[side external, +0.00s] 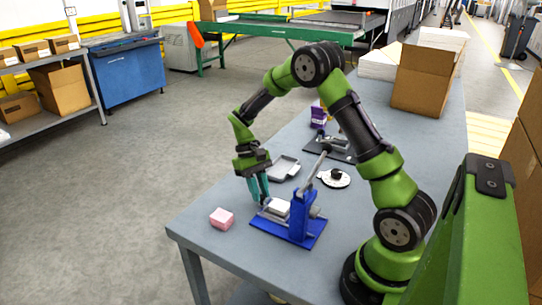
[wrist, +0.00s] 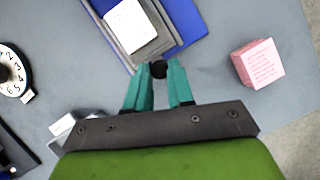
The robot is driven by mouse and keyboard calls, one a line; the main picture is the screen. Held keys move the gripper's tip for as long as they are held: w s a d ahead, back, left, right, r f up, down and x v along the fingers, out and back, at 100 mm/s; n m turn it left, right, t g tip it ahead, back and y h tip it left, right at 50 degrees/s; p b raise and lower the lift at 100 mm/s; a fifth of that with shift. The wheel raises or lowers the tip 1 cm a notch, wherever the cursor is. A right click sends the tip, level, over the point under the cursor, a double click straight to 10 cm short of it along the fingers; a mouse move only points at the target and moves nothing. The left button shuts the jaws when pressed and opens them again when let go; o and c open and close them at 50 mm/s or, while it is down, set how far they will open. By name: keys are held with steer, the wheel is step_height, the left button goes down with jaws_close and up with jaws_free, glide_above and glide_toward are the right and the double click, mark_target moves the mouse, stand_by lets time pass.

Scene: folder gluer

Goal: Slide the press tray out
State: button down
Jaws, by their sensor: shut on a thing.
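The blue press (side external: 290,222) stands on the grey table, with its lever arm rising up. Its tray carries a white block (side external: 277,207), which also shows in the wrist view (wrist: 130,26). My gripper (side external: 259,197) is at the press's left side, pointing down. In the wrist view my gripper's teal fingers (wrist: 159,72) are closed around a small dark round knob (wrist: 158,69) at the near end of the press tray. The lower part of the press is partly out of the wrist view.
A pink block (side external: 221,218) sits left of the press. A grey tray (side external: 284,167) lies behind my gripper, and a white dial (side external: 333,178) lies behind the press. A cardboard box (side external: 422,80) stands at the table's far end.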

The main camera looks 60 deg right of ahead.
steer(key=shift+w, duration=0.3)
steer(key=c, duration=1)
jaws_free()
steer(key=shift+s, duration=0.1)
steer(key=shift+r, duration=0.1)
steer(key=v, duration=1.6)
steer(key=shift+r, duration=0.35)
